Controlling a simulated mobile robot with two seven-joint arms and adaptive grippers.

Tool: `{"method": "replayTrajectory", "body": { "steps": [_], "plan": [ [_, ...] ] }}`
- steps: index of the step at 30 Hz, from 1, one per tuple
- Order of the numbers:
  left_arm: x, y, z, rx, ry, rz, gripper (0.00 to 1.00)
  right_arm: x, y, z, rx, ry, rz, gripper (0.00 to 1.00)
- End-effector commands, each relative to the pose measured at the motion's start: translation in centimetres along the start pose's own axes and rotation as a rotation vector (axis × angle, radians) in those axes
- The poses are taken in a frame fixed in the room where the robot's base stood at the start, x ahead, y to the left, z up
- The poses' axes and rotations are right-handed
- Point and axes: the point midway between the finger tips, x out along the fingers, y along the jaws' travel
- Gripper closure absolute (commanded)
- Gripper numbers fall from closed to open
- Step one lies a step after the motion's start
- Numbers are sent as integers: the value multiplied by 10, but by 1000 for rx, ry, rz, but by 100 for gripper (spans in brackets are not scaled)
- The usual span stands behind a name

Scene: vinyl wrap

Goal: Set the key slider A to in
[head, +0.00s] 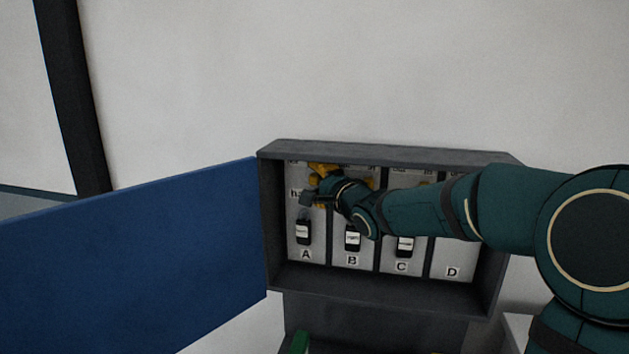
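An open grey cabinet (390,279) on the wall holds pale panels lettered A, B, C and D. A small grey piece (307,198) shows above the tag, beside a label that is partly covered. My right gripper (317,186), with yellow fingers, is at the upper part of panel A, by the grey piece. The fingers are small and partly hidden, so I cannot tell whether they hold it. My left gripper is out of view.
The blue cabinet door (130,265) stands open to the left. My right arm crosses in front of panels B to D. A green object (300,342) shows at the bottom edge.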

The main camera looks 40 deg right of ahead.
Motion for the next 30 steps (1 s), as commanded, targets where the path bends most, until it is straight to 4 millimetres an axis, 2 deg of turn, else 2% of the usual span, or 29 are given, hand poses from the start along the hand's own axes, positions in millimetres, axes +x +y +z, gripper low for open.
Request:
{"method": "replayTrajectory", "body": {
  "steps": [11, 14, 24, 30],
  "plan": [
    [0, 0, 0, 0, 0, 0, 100, -5, 0, 2, -1, -3, 2, 47],
    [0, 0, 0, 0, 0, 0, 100, -16, 0, 1, -1, -2, 1, 47],
    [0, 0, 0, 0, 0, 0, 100, -84, -1, 1, 0, -3, -1, 47],
    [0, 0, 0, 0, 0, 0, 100, -110, 0, 1, 0, -2, 0, 47]
  ]
}}
